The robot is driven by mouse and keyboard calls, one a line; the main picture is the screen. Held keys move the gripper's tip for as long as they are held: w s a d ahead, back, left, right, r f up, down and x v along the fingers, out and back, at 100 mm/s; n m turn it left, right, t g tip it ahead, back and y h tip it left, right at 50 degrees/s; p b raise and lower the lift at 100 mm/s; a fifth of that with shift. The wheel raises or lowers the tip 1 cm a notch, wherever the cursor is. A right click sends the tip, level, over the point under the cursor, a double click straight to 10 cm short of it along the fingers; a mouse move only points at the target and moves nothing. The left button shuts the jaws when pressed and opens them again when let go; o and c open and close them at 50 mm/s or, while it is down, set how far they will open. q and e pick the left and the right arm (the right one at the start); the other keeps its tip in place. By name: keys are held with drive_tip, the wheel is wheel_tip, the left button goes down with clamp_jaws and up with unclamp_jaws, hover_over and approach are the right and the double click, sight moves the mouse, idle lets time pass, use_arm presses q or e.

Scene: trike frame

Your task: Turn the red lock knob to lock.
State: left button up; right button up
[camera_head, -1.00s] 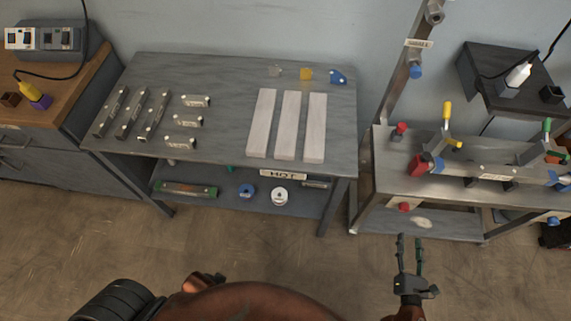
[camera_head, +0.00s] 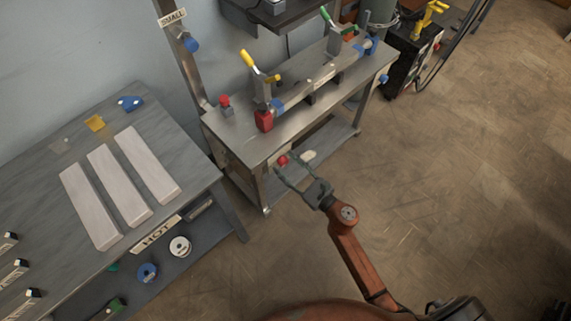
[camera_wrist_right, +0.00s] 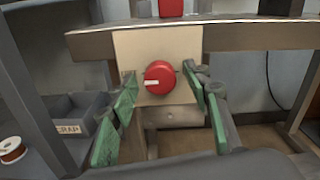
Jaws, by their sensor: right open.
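The red lock knob (camera_wrist_right: 160,78) is round with a white mark that lies about level and points left. It sits on a beige plate (camera_wrist_right: 150,45) on the front of the metal fixture table, and shows small in the head view (camera_head: 283,160). My right gripper (camera_head: 285,170) is open in front of the knob. In the right wrist view its green-padded fingers (camera_wrist_right: 168,100) stand to either side of the knob, apart from it. My left gripper is not in view.
The fixture table (camera_head: 240,140) carries clamps with a yellow handle (camera_head: 247,60) and a green handle (camera_head: 326,16), plus red and blue blocks. A grey bench (camera_head: 70,200) stands to the left. A SCRAP bin (camera_wrist_right: 75,115) is low at left. Floor is clear at right.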

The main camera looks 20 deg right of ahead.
drive_tip(key=shift+w, duration=0.1)
drive_tip(key=shift+c, duration=0.6)
drive_tip(key=c, duration=0.9)
drive_tip(key=shift+a, duration=0.2)
drive_tip(key=shift+c, duration=0.6)
drive_tip(key=shift+d, duration=0.1)
